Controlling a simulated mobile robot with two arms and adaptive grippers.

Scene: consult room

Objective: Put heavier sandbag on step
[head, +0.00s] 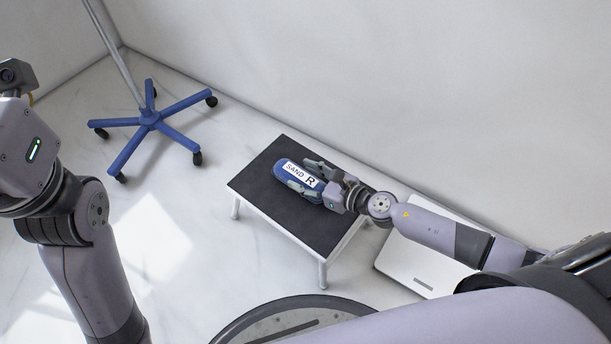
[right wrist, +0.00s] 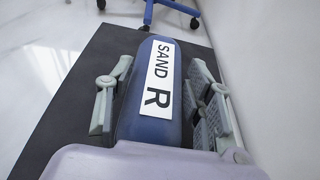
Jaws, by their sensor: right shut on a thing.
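A blue sandbag (head: 283,169) with a white label reading "SAND R" is at the black-topped step (head: 262,197). My right gripper (head: 306,177) is shut on this sandbag, one finger along each side. The sandbag also shows in the right wrist view (right wrist: 150,128), between the two grey fingers (right wrist: 160,100). It is over the step's dark top (right wrist: 62,125); I cannot tell whether it touches the top. My left arm stands at the left of the head view, and its fingers are out of view. No other sandbag is in view.
A wheeled stand with a blue five-armed base (head: 150,118) is on the floor left of the step. A flat white scale-like platform (head: 402,262) lies right of the step, partly behind my right arm. The wall (head: 400,80) is close behind.

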